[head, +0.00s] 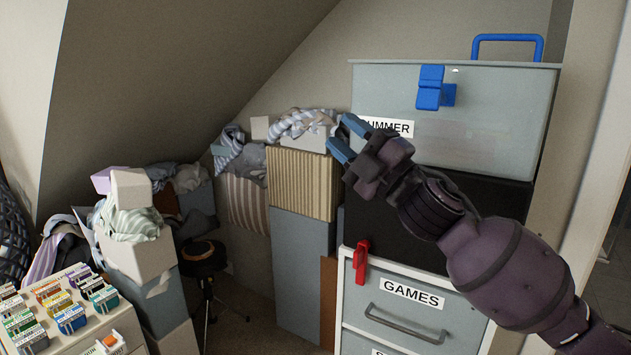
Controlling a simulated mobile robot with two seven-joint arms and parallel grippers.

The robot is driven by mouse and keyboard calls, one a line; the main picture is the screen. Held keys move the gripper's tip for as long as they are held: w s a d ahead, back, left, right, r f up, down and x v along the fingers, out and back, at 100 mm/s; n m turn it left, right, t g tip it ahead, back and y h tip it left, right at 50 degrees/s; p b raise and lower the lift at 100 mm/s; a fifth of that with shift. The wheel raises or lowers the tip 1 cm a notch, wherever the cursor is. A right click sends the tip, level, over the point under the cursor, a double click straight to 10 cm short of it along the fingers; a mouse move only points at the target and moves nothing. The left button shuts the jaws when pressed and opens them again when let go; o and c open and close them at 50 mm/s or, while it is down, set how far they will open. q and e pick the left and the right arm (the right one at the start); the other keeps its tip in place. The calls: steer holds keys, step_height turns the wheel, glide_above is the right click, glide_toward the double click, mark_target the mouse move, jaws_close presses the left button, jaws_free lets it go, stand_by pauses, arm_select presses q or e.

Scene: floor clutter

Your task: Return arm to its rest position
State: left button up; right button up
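My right arm (500,265) comes in from the lower right and reaches up and left across the picture. Its gripper (338,130) is in front of the stacked boxes, at the left edge of the clear bin with the blue latch. The two blue fingers are apart with a gap between them, and I see nothing held. The gripper hides part of the bin's "SUMMER" label (397,128). My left gripper is not in view.
The clear bin (480,120) stands on a black box (375,222) above the "GAMES" drawer unit (400,305). Striped boxes (302,182) and cloth-filled boxes (140,255) crowd the left under a sloping wall. A small stool (203,257) stands between. A rack of small labelled boxes (70,318) is lower left.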

steer(key=s+d+f+m+t+h, duration=0.1)
steer(key=d+f+m+h, duration=0.5)
steer(key=f, duration=0.5)
steer(key=s+d+f+m+t+h, duration=0.1)
steer(key=d+f+m+h, duration=0.2)
steer(key=f+m, duration=0.6)
steer(key=s+d+f+m+t+h, duration=0.15)
steer(key=d+f+m+h, duration=0.35)
steer(key=f, duration=0.9)
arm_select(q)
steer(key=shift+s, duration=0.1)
arm_select(e)
steer(key=s+d+f+m+g+h, duration=0.1)
steer(key=s+d+f+m+g, duration=0.1)
steer(key=s+f, duration=0.6)
steer(key=s+d+f+m+g+h, duration=0.2)
steer(key=s+d+f, duration=0.1)
steer(key=s+f, duration=0.5)
steer(key=s+d+f+m+g+h, duration=0.2)
steer(key=s+d+f+g, duration=0.1)
steer(key=s+f, duration=0.5)
steer(key=s, duration=0.3)
steer(key=shift+d+f, duration=0.25)
steer(key=shift+d, duration=0.1)
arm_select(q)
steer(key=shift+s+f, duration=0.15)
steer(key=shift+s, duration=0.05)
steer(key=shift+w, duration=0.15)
